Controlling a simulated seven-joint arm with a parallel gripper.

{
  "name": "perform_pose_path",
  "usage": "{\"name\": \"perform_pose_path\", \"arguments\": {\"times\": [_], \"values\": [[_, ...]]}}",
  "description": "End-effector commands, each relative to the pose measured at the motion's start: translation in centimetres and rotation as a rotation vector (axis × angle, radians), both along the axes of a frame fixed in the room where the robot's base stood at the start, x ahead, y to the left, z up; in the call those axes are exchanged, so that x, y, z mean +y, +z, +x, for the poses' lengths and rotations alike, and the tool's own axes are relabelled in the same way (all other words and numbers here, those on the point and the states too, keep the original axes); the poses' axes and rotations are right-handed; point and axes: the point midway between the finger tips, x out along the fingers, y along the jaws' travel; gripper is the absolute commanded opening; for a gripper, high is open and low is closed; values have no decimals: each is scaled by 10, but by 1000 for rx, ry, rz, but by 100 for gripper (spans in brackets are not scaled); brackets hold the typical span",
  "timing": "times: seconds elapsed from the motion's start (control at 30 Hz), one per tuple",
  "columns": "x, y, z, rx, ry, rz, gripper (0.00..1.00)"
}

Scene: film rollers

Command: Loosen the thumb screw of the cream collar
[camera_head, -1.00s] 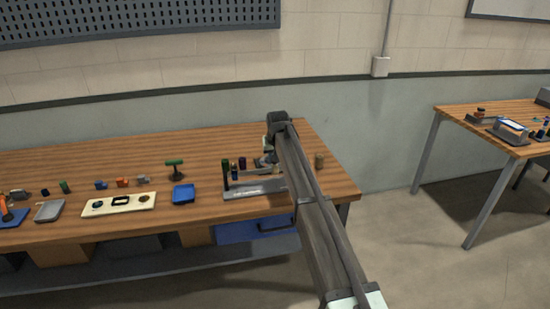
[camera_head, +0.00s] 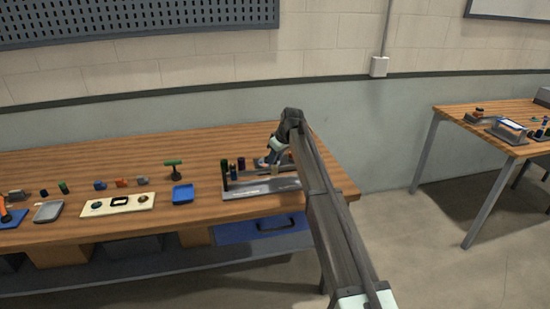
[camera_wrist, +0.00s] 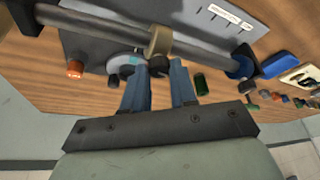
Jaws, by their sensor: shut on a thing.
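In the wrist view, the cream collar (camera_wrist: 160,40) is a tan ring around a grey shaft (camera_wrist: 100,26). A dark thumb screw (camera_wrist: 158,64) sticks out of the collar's near side. My gripper (camera_wrist: 159,70) has its two blue fingers on either side of this screw and is shut on it. The fingertips partly hide the screw. In the head view, my gripper (camera_head: 272,158) is low over the right part of the grey fixture (camera_head: 262,187). The screw is too small to make out there.
In the wrist view, a grey disc (camera_wrist: 121,64) lies left of the fingers, with an orange knob (camera_wrist: 75,69) farther left. A green cylinder (camera_wrist: 201,84) stands close to the right finger. A blue part (camera_wrist: 240,63) is at the shaft's right end. A blue tray (camera_head: 182,193) sits left of the fixture.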

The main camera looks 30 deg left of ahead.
Motion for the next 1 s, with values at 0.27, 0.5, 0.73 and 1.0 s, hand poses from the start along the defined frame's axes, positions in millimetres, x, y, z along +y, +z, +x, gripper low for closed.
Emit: {"name": "perform_pose_path", "arguments": {"times": [0.27, 0.5, 0.73, 1.0], "values": [[0, 0, 3, 0, 164, 0, 0], [0, 0, 3, 0, 236, -1, 0], [0, 0, 2, 0, 254, -1, 0], [0, 0, 2, 0, 253, -1, 0]]}}
